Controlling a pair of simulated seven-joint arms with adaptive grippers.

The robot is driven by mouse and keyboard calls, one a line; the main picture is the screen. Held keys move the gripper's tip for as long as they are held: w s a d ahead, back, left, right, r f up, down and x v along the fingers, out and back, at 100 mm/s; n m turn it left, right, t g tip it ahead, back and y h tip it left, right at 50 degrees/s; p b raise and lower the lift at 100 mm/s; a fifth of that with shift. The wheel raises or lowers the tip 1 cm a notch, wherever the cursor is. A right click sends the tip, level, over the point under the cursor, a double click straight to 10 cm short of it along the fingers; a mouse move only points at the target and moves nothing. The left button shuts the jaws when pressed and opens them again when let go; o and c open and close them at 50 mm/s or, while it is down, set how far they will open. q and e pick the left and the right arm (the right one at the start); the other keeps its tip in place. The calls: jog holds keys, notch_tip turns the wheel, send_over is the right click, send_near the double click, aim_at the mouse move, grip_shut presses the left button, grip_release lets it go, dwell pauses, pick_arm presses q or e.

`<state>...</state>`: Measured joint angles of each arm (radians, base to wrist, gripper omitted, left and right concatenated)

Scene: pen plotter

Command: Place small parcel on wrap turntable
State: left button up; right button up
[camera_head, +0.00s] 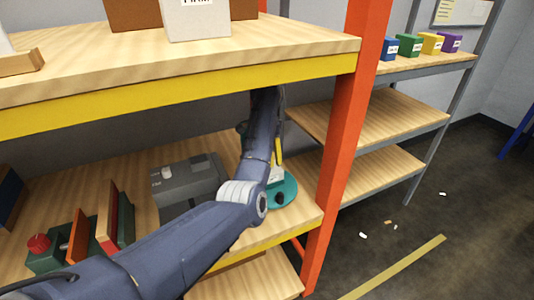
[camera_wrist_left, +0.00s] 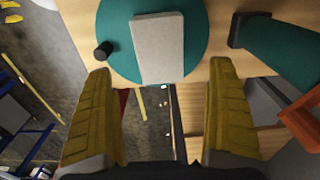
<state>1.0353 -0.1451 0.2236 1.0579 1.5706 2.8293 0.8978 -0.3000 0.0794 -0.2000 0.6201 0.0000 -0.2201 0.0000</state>
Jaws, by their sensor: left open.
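The small parcel (camera_wrist_left: 158,45), a pale grey-white flat box, lies on the teal wrap turntable (camera_wrist_left: 118,30) in the left wrist view. A short black knob (camera_wrist_left: 104,50) stands on the disc beside it. In the head view the turntable (camera_head: 290,190) sits on the lower shelf near the orange post, and a bit of the parcel (camera_head: 274,175) shows behind my arm. My left gripper (camera_wrist_left: 162,72) is open, its yellow fingers wide apart on either side of the parcel's near end. I cannot tell any contact with it. My right gripper is not in view.
A grey machine (camera_head: 190,182) stands left of the turntable on the lower shelf. A green rack with red boards (camera_head: 79,238) is farther left. The upper shelf's yellow beam (camera_head: 180,96) runs above my arm, and the orange post (camera_head: 346,140) stands close on the right.

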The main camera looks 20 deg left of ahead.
pick_arm(q)
jog(key=shift+r, duration=0.25)
dwell(0.3)
